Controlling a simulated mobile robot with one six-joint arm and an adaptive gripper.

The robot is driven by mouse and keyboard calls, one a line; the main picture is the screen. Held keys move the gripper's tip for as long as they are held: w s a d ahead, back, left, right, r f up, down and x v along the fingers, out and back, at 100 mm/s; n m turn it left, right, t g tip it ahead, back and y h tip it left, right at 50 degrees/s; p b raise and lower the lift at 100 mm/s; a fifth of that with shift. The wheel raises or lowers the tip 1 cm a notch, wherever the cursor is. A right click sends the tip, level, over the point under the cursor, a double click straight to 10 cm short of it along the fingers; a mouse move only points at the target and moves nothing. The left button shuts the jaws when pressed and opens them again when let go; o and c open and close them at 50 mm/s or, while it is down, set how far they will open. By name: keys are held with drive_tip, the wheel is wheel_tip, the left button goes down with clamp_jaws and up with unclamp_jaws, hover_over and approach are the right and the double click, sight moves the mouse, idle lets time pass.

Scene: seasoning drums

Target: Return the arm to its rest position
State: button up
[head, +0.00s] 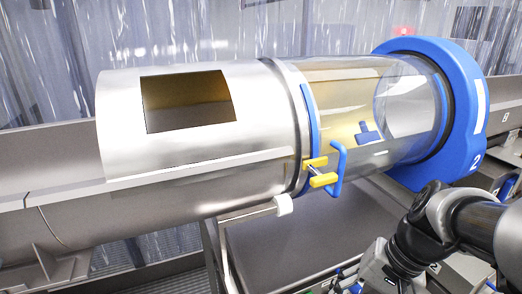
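My arm shows at the lower right in the head view, with a dark rounded joint and a black link running to the right edge. It is in front of the drum's right end in the picture. The fingers of my gripper cannot be made out, so its opening does not show. Grey parts with cables below the joint are cut off by the bottom edge.
A steel drum (225,165) with a rectangular opening joins a clear section (345,100) and a blue ring (462,100) marked 2. A blue handle (337,165) and yellow latch (323,180) protrude near my arm. A grey trough (50,150) runs behind; strip curtains hang beyond.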

drive_tip(key=s+a+r+n+t+h, duration=0.2)
drive_tip(key=s+r+n+t+h, duration=0.2)
drive_tip(key=s+n, duration=0.2)
drive_tip(key=shift+s+a, duration=0.4)
drive_tip(key=shift+s, duration=0.75)
drive_tip(key=shift+r, duration=0.1)
